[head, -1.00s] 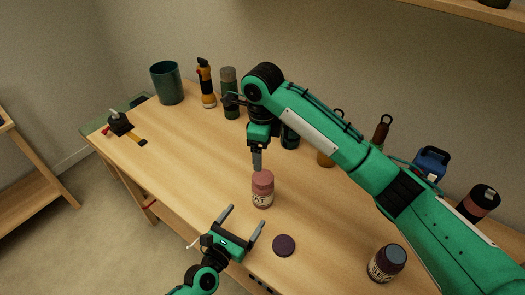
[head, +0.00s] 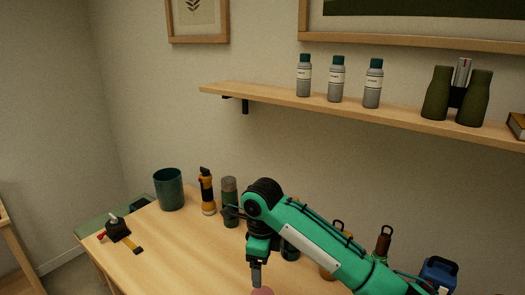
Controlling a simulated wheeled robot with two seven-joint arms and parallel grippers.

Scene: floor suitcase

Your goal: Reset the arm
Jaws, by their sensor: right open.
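My right arm comes in from the right over the workbench, and its gripper (head: 257,274) points down near the bottom edge of the head view. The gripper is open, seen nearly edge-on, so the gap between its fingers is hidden. Just below its tips is the top of a pink-lidded jar (head: 262,292), mostly cut off by the frame. I cannot tell whether the fingers touch it. My left gripper is out of view.
A wall shelf (head: 270,98) above holds several grey bottles and binoculars (head: 457,95).

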